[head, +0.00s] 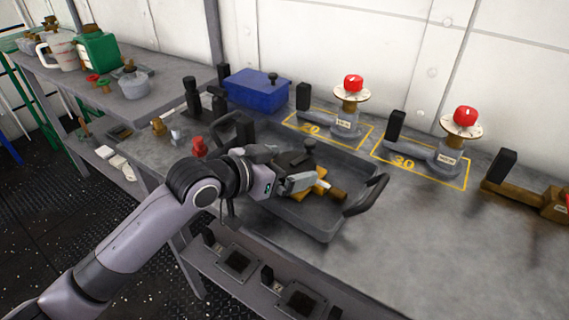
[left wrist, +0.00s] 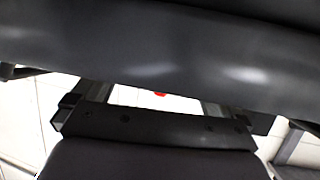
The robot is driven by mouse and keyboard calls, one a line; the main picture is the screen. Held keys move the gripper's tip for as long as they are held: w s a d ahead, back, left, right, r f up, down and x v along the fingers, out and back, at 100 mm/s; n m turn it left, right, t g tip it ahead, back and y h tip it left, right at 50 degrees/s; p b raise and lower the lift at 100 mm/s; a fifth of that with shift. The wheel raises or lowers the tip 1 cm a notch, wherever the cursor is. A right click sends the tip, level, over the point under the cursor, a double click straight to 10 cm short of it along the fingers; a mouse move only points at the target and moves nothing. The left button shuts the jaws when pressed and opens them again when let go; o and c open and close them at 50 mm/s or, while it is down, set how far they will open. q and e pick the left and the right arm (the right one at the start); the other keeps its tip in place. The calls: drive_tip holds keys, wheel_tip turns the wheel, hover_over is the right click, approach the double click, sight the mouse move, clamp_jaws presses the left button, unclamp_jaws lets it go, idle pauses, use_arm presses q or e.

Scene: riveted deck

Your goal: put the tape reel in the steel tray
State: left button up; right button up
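The steel tray (head: 320,224) is a dark grey pan with raised black handles, on the middle of the bench. What looks like the tape reel (head: 320,186), with yellow-orange parts, a brown handle-like end and a dark part with a knob, is over or in the tray, partly hidden by my left gripper. My left gripper (head: 298,180) is right against it in the picture. In the left wrist view the finger bases stand apart, but a large dark surface hides the fingertips, so I cannot tell whether they grip it. My right gripper is not in view.
Two valves with red knobs (head: 353,83) (head: 466,116) stand in yellow-marked areas behind the tray. A blue box (head: 257,90) is at the back left. A red-topped item (head: 199,147) sits by the tray's left side. The bench's front right is clear.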

use_arm(q)
drive_tip(key=shift+r, duration=0.15)
drive_tip(key=shift+s+a+r, duration=0.1)
drive_tip(key=v, duration=1.1)
drive_tip(key=shift+s+a+r+p, duration=0.1)
drive_tip(key=shift+s+a+p, duration=0.1)
drive_tip(key=shift+a+p, duration=0.1)
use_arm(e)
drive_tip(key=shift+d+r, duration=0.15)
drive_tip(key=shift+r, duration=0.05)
